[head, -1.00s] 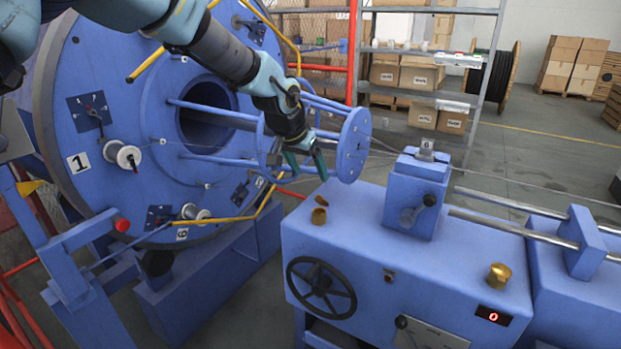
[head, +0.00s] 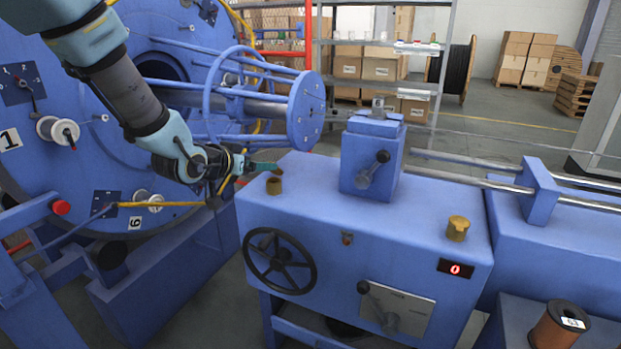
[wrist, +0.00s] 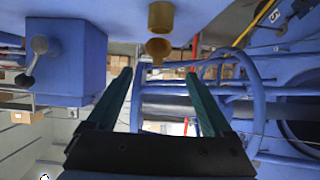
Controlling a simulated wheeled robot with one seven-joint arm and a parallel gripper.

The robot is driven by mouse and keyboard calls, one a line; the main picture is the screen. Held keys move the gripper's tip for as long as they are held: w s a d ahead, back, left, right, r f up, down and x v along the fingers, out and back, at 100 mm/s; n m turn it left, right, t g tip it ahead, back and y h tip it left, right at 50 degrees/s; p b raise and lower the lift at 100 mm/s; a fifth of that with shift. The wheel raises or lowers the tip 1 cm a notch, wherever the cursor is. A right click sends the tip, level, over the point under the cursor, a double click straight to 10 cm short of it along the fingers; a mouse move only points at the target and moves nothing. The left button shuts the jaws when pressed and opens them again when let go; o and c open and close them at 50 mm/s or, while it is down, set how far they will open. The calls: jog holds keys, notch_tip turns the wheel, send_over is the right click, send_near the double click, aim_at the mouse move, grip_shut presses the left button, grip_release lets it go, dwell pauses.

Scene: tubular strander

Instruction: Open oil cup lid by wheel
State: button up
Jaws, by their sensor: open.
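A brass oil cup (head: 274,187) stands on the top left of the blue machine box, above the handwheel (head: 280,261). Its lid (head: 277,173) is raised and tilted away from the cup's mouth. In the wrist view, which is upside down, the cup (wrist: 161,16) and raised lid (wrist: 158,47) lie ahead, between the lines of the fingers. My gripper (head: 266,167) is open and empty, just left of the lid; the fingers also show in the wrist view (wrist: 158,75). I cannot tell whether a finger touches the lid. A second brass cup (head: 458,229), lid down, stands at the right.
A blue block with a crank lever (head: 371,168) stands on the box between the two cups. The blue round end plate (head: 306,111) of the strander cage is close behind my gripper. The box top (head: 325,225) in front of the block is clear.

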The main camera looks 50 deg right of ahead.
jog(key=shift+h, duration=0.3)
jog(key=p+x, duration=0.2)
jog(key=x, duration=0.8)
jog(key=shift+s+d+f, duration=0.1)
jog(key=shift+d+f, duration=0.05)
jog(key=shift+d, duration=0.1)
jog(key=shift+c, duration=0.3)
